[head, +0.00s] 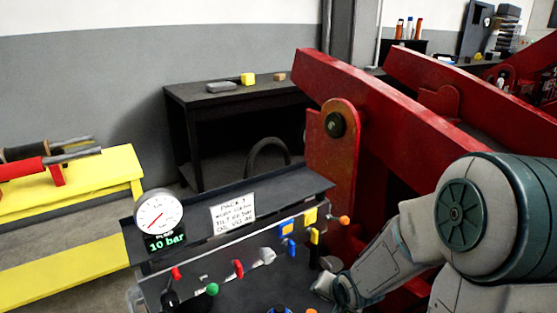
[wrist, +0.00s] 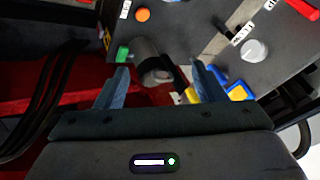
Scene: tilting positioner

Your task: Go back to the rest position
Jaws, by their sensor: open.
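The control panel (head: 220,280) stands low in the middle of the head view, with coloured buttons, levers and a round gauge (head: 158,212) above a green "10 bar" readout. My arm reaches in from the right, its lower end close to the panel's right side. In the wrist view my gripper (wrist: 160,72) is open, its two blue-grey fingers apart. Between and beyond them show a grey cylindrical part (wrist: 153,62) and a dark handle with a yellow end. I cannot tell whether the fingers touch either one. The panel (wrist: 200,25) also fills the top of the wrist view.
Large red beams (head: 400,105) rise behind my arm at the right. A black bench (head: 185,95) with small blocks stands behind the panel. A yellow bench (head: 110,185) with red-handled tools is at the left. Dark cables (wrist: 50,95) hang at the left of the wrist view.

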